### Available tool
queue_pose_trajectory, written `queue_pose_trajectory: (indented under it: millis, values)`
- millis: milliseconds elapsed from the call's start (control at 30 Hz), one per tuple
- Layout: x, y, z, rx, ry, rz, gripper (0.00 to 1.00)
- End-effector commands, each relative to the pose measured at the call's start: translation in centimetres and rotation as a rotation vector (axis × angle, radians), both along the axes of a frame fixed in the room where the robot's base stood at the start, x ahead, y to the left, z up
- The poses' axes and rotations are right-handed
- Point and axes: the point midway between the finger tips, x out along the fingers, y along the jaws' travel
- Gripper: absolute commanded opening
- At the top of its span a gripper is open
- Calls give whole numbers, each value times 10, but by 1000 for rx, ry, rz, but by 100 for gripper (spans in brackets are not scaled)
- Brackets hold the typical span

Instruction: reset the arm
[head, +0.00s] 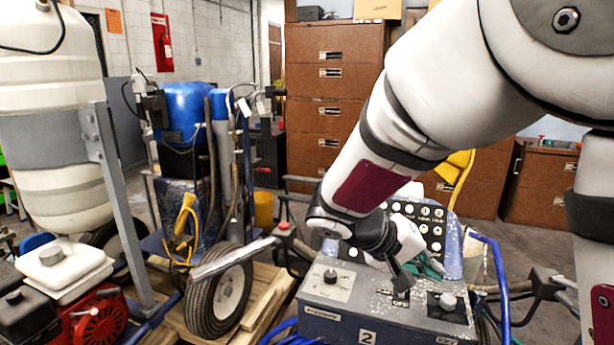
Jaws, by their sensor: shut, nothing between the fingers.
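My arm reaches down from the upper right across the head view. My gripper (402,284) is dark and points down at the top of a grey control box (335,313) marked with a 2. Its fingers look shut with nothing seen between them. The fingertips are close above or at the box's "OFF" label; I cannot tell whether they touch it. A black knob (330,276) sits on the left plate of the box and another knob (448,301) on the right plate. Part of the panel with round buttons (432,228) behind is hidden by my gripper.
A metal handle bar (234,258) sticks out left of the box. A wheel (222,297) on a wooden pallet, a white tank (50,120) and a red engine (97,315) stand at the left. Brown filing cabinets (331,110) stand behind. Blue tubing (503,285) rises at the right.

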Motion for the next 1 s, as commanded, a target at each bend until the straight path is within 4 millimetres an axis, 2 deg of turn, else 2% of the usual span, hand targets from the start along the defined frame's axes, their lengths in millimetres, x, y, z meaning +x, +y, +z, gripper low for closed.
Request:
queue_pose_trajectory:
  millis: [33, 100, 267, 467, 600, 800, 1000]
  values:
    - [-19, -12, 7, 53, 24, -33, 0]
    - [-45, -22, 13, 124, 67, -63, 0]
    - [-107, -35, 23, 290, 148, -103, 0]
    - [-179, -33, 32, 502, 205, -97, 0]
    - [-223, -21, 34, 636, 215, -58, 0]
    - [-265, 0, 33, 766, 205, 14, 0]
    - [-291, 19, 30, 846, 180, 80, 0]
